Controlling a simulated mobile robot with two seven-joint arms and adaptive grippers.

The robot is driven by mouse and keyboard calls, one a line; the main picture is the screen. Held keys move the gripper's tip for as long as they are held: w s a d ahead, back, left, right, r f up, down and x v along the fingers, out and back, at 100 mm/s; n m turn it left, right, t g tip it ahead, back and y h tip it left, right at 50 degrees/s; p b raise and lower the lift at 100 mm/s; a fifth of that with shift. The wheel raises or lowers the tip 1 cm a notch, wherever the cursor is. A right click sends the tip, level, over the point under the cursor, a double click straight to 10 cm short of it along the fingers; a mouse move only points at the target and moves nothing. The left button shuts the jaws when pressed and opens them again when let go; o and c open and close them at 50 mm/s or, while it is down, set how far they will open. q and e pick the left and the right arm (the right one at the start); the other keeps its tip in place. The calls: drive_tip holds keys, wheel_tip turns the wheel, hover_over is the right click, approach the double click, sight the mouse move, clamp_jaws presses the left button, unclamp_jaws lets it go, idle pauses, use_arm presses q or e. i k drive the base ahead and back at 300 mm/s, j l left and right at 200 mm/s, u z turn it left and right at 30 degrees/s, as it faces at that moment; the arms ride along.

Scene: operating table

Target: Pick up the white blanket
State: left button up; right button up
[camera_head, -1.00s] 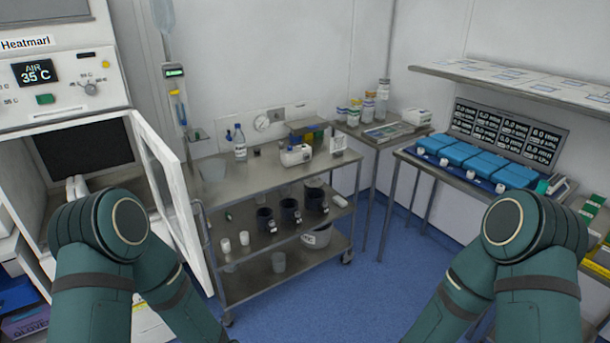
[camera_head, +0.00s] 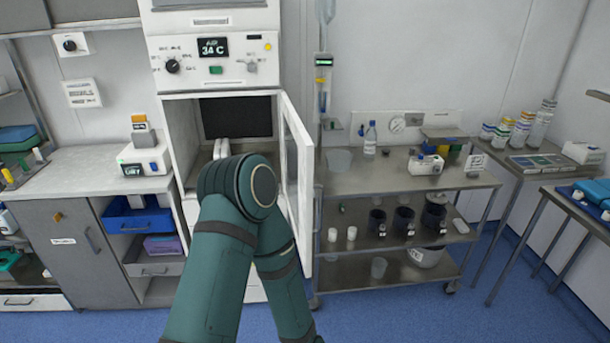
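The warming cabinet (camera_head: 180,118) stands at centre left with its glass door (camera_head: 299,190) swung open to the right. Inside it a white rounded bundle (camera_head: 221,149), which looks like folded or rolled white cloth, shows just above my arm. Its lower part is hidden by the arm, so I cannot tell for certain that it is the white blanket. My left arm's green elbow and links stand in front of the cabinet. Neither gripper is in view.
A steel trolley (camera_head: 345,183) with bottles and dark cups stands right of the door. A counter (camera_head: 72,165) with a blue drawer (camera_head: 138,220) is at the left. Another steel table (camera_head: 512,165) is at the right. Blue floor (camera_head: 400,318) is clear in front.

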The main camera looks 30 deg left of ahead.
sight(222, 150)
drive_tip(key=i+l, duration=0.1)
drive_tip(key=l, duration=0.2)
drive_tip(key=i+l, duration=0.1)
drive_tip(key=l, duration=0.25)
drive_tip(key=i+l, duration=0.1)
drive_tip(key=l, duration=0.2)
drive_tip(key=i+l+u, duration=0.1)
drive_tip(key=l+u, duration=0.45)
drive_tip(key=u, duration=1.05)
drive_tip(key=z, duration=0.65)
drive_tip(key=i+j+z, duration=0.1)
drive_tip(key=j+z, duration=1.15)
drive_tip(key=j, duration=1)
drive_tip(key=k+j+z, duration=0.15)
drive_tip(key=j, duration=0.5)
drive_tip(key=k+z, duration=0.05)
